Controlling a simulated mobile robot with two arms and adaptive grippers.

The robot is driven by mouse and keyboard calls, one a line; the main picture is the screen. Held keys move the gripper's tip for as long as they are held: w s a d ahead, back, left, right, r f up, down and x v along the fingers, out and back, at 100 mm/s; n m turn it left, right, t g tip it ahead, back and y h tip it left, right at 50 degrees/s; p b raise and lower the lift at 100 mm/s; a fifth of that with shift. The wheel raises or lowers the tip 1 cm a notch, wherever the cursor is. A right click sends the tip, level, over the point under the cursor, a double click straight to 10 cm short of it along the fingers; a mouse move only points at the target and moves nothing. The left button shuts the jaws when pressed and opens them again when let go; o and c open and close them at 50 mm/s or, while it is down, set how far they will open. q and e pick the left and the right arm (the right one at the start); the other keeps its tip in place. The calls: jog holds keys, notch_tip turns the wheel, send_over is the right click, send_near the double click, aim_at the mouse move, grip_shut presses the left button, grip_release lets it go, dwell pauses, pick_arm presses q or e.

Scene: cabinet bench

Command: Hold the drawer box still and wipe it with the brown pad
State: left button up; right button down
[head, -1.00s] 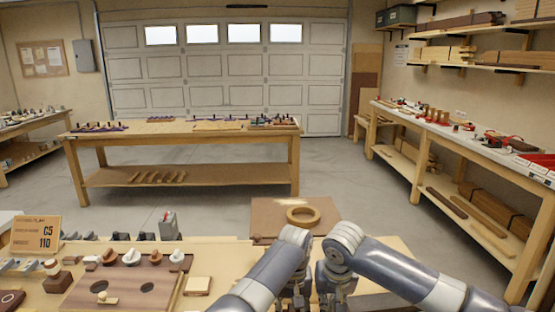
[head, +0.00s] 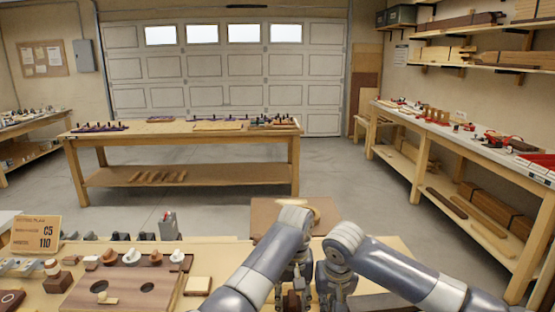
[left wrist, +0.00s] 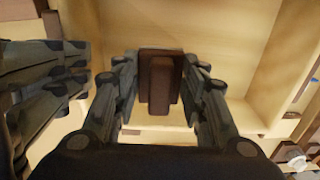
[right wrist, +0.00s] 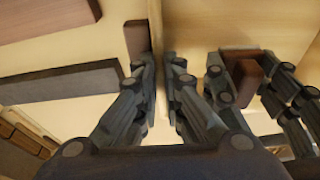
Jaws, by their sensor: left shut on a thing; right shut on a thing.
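The brown pad (left wrist: 161,92) is a dark block with a handle, and my left gripper (left wrist: 160,68) is shut on the handle. The pad is over the inside of the pale wooden drawer box (left wrist: 225,30); whether it touches the wood I cannot tell. My right gripper (right wrist: 159,70) is shut on a thin wall of the drawer box, beside the left gripper. In the head view my left gripper (head: 296,290) and right gripper (head: 328,292) are close together at the bench's near edge, and my arms hide most of the box.
A brown board (head: 265,212) lies behind my grippers, with a wooden ring mostly hidden by my left arm. Dark wood pieces (right wrist: 60,85) lie outside the box.

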pick_arm(q)
jog(key=shift+r, duration=2.9)
pick_arm(e)
jog(key=shift+s+f, duration=0.1)
jog(key=shift+f, duration=0.1)
jog(key=c, duration=1.6)
grip_release()
jog(key=shift+a, duration=0.1)
jog(key=shift+c, duration=0.2)
pick_arm(q)
jog(key=shift+a, duration=0.1)
jog(key=shift+f, duration=0.1)
